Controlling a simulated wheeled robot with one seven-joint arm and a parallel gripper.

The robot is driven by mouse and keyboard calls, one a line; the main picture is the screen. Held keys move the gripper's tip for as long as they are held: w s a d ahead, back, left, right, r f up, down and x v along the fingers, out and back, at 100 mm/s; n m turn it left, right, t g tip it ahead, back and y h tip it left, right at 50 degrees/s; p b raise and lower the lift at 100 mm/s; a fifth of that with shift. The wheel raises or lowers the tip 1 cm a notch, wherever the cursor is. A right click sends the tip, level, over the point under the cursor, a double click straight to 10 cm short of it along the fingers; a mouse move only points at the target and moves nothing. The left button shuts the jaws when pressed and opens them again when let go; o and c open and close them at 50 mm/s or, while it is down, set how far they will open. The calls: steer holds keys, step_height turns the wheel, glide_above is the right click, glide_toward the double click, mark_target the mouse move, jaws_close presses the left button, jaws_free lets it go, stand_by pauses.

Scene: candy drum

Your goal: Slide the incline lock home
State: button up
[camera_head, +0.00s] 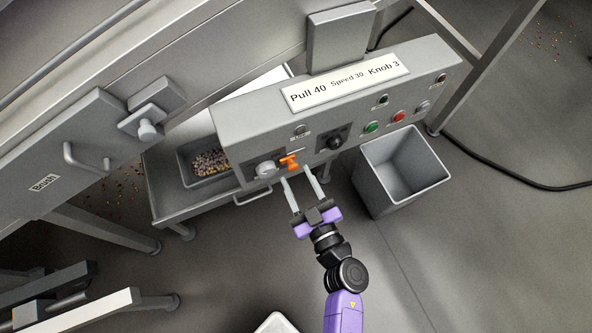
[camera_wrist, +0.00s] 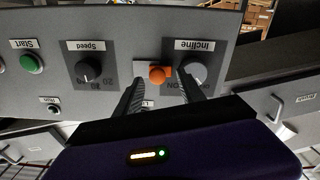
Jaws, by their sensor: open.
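The incline lock is an orange piece (camera_head: 289,162) on the front face of the grey control panel (camera_head: 240,135). My gripper (camera_head: 298,180) is open in front of the panel, with one finger to each side of the orange piece. In the wrist view the fingers (camera_wrist: 161,84) also flank it. I cannot tell whether either finger touches it. The pale Incline knob (camera_head: 265,169) sits just left of the lock, and in the wrist view (camera_wrist: 194,73) it is partly behind a finger.
The black Speed knob (camera_head: 335,142) and the green (camera_head: 372,127) and red (camera_head: 398,116) buttons are to the right on the panel. A grey open bin (camera_head: 436,180) stands below right. A tray of candy (camera_head: 183,168) sits left, on a low shelf.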

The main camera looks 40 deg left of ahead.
steer(key=v, duration=0.6)
steer(key=shift+d+p, duration=0.15)
steer(key=shift+p, duration=0.25)
steer(key=w+d+r+m+t, duration=0.1)
steer(key=w+d+r+t, duration=0.2)
steer(key=w+r+t, duration=0.15)
steer(key=s+d+r+m+t+h, duration=0.2)
steer(key=d+r+m+t+h, duration=0.4)
steer(key=d, duration=0.6)
steer(key=s+d+r+m+g+h, duration=0.1)
steer(key=s+d+r+m+h, duration=0.2)
steer(key=s+d, duration=0.6)
steer(key=s+d+r+m+g+h, duration=0.1)
steer(key=s+d+r+m+h, duration=0.3)
steer(key=s+d, duration=0.6)
steer(key=d+m+h, duration=0.1)
steer(key=m+h, duration=0.1)
steer(key=h, duration=0.1)
steer(key=shift+r+m+h, duration=0.3)
